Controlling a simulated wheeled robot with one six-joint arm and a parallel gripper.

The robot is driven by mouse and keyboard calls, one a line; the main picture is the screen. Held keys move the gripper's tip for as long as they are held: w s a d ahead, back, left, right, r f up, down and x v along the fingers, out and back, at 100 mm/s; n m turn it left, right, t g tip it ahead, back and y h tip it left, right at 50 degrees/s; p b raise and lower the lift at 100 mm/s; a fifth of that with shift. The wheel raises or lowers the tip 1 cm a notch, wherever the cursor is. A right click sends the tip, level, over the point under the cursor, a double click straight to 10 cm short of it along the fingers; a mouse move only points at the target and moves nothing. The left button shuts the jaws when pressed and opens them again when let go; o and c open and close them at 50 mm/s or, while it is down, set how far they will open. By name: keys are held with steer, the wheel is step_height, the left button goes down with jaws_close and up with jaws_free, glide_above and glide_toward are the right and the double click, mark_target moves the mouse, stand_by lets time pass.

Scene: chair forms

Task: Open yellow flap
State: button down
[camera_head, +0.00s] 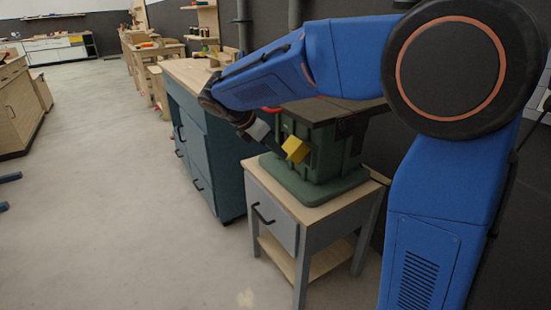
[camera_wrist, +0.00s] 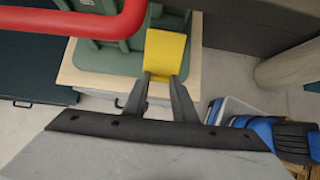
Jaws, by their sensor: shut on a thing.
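The yellow flap (camera_head: 296,149) is on the front of a green machine (camera_head: 325,165) and stands out from it at a tilt. In the wrist view the flap (camera_wrist: 166,50) runs down from the green body to between my fingertips. My gripper (camera_head: 282,151) reaches the flap from the left. In the wrist view my gripper (camera_wrist: 160,76) is shut on the flap's near edge. The flap's hinge and the opening behind it cannot be made out.
The machine stands on a small wood-topped table (camera_head: 310,208) with a grey drawer. A blue-grey cabinet (camera_head: 205,150) is beside it on the left. A red bar (camera_wrist: 75,22) crosses the wrist view's upper left.

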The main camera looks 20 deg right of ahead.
mark_target(287, 149)
steer(key=shift+w+d+r+g+y, duration=0.1)
steer(key=shift+d+r+y, duration=0.15)
steer(key=shift+r, duration=0.35)
steer(key=shift+w+d+r+g+y, duration=0.15)
steer(key=shift+r+y, duration=0.2)
steer(key=shift+r, duration=0.2)
steer(key=shift+d+r+g+y, duration=0.1)
steer(key=shift+d+r+y, duration=0.15)
steer(key=shift+r, duration=0.35)
steer(key=c, duration=1.4)
jaws_free()
steer(key=shift+d, duration=0.1)
steer(key=shift+c, duration=0.2)
steer(key=v, duration=1.7)
steer(key=shift+r, duration=0.2)
steer(key=shift+s, duration=0.1)
